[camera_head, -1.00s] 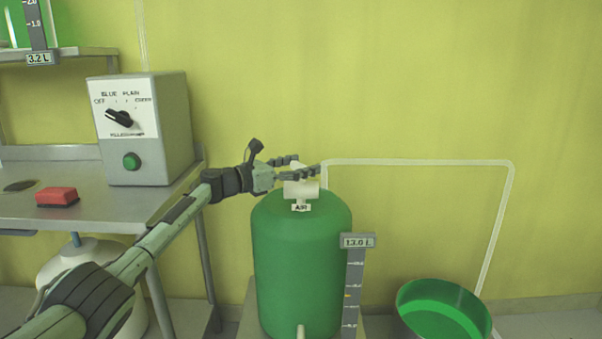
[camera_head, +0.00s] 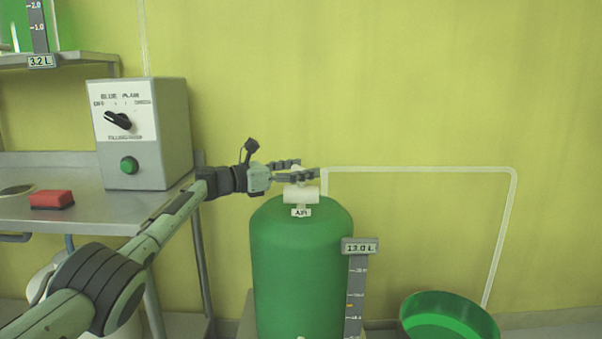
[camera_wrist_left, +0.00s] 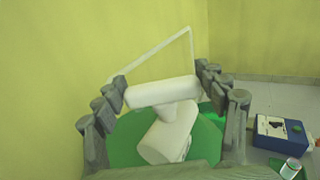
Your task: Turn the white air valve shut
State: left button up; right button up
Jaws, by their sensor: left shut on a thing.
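The white air valve (camera_head: 301,194) sits on top of a green tank (camera_head: 300,262), above a small label reading AIR. My left gripper (camera_head: 297,171) is at the valve's top, with its fingers on either side of the handle. In the left wrist view the white valve handle (camera_wrist_left: 163,91) is a bar lying crosswise between the two fingers (camera_wrist_left: 165,100), its ends close to them. The gripper is shut on the handle. The valve's white body (camera_wrist_left: 168,138) shows below the bar. My right gripper is in neither view.
A grey control box (camera_head: 145,135) with a black knob and green button stands on the metal table (camera_head: 110,208) at left, near a red block (camera_head: 52,199). A 13.0 L gauge (camera_head: 357,290) is beside the tank. A green basin (camera_head: 447,318) is at lower right.

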pick_arm(q)
jog(key=shift+r, duration=0.1)
dwell(0.3)
jog(key=o, duration=1.2)
jog(key=shift+c, duration=0.2)
jog(key=shift+s+a, duration=0.2)
jog(key=shift+a, duration=0.3)
jog(key=v, duration=1.1)
